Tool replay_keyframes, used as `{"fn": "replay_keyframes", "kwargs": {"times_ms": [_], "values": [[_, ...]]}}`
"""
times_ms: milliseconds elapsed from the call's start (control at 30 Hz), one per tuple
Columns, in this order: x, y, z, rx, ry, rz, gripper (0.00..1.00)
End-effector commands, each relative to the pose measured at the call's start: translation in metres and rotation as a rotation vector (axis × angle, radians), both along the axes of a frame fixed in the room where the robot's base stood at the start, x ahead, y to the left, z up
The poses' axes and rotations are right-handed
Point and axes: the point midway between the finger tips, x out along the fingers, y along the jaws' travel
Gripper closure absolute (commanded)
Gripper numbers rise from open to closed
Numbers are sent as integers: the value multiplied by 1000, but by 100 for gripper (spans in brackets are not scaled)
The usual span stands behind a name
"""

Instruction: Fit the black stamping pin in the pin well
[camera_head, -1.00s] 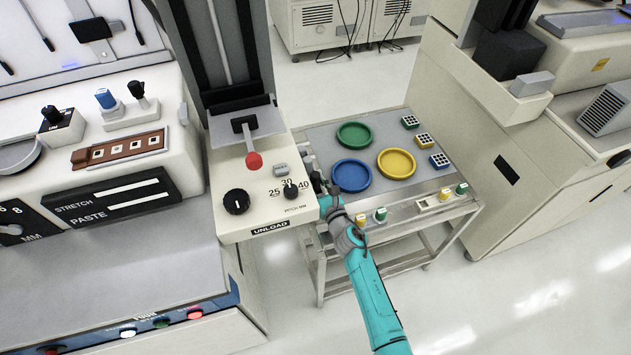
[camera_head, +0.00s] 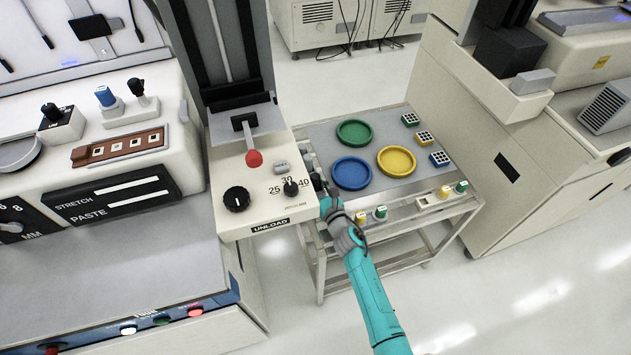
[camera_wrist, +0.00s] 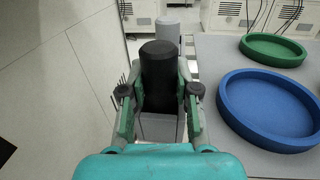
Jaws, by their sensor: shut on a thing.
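My gripper (camera_wrist: 158,105) is shut on the black stamping pin (camera_wrist: 159,65), an upright black cylinder with a rounded top, in the wrist view. One finger is on each side of it. A grey block shows below the pin between the fingers; I cannot tell whether the pin stands in it. In the head view my gripper (camera_head: 324,197) is at the near left edge of the cart, and the pin (camera_head: 317,182) shows only as a small dark shape beside the machine's UNLOAD corner. I cannot make out the pin well for certain.
A grey cylinder (camera_wrist: 168,38) stands just beyond the pin. The cart top (camera_head: 325,132) bears a blue tray (camera_head: 352,174), a green tray (camera_head: 355,133) and a yellow tray (camera_head: 396,163). The machine (camera_head: 262,200) with dials stands close at left. Small blocks line the cart's front and right.

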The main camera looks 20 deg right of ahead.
Motion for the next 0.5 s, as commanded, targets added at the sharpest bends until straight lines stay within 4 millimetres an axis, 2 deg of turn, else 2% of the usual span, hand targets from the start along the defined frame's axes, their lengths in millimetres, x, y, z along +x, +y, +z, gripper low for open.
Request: {"fn": "replay_keyframes", "kwargs": {"times_ms": [400,433,500], "values": [[0,0,-4,0,2,-1,100],[-1,0,-4,0,2,-1,65],[0,0,-4,0,2,-1,47]]}}
